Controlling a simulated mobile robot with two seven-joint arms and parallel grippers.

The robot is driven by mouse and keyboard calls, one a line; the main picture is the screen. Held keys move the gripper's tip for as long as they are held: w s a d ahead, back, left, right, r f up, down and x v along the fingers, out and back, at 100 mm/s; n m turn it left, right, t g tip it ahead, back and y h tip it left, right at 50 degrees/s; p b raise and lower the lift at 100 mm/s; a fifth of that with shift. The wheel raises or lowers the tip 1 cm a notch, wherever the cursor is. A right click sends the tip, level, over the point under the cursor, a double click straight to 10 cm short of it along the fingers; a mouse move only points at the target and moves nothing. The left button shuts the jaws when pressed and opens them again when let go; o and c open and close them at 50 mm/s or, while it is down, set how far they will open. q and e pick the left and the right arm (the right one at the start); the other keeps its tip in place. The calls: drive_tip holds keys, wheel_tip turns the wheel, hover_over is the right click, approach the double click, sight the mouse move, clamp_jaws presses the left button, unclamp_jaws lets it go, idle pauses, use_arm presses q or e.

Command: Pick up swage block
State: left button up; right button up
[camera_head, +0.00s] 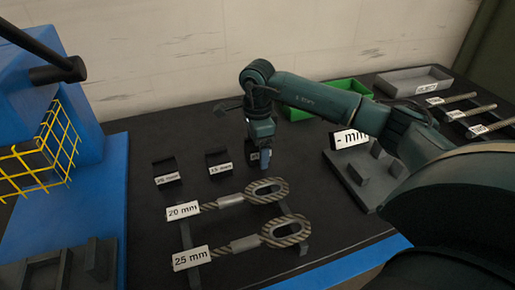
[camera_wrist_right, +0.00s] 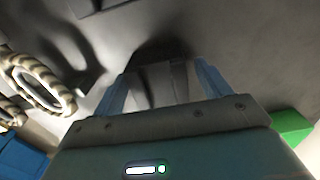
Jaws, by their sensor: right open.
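Two dark swage blocks with white labels stand on the black table in the head view, one at left (camera_head: 166,173) and one in the middle (camera_head: 218,163). The labels are small and hard to read. My right gripper (camera_head: 262,160) points down just right of the middle block, beside a partly hidden white label. In the right wrist view my right gripper (camera_wrist_right: 160,85) is open, its two blue fingers apart. A dark block-like shape (camera_wrist_right: 165,65) shows between and beyond the fingertips. I cannot tell if they touch it. My left gripper is not in view.
Two rope slings (camera_head: 268,191) (camera_head: 286,231), labelled 20 mm and 25 mm, lie in front. A blue machine with a yellow guard (camera_head: 45,150) stands at left. A green bin (camera_head: 296,113), grey tray (camera_head: 410,82) and several rods (camera_head: 456,98) are at the back right.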

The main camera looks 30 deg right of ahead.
drive_tip(key=shift+f, duration=0.35)
drive_tip(key=shift+c, duration=0.4)
clamp_jaws()
drive_tip(key=shift+w+r, duration=0.1)
drive_tip(key=shift+r, duration=0.05)
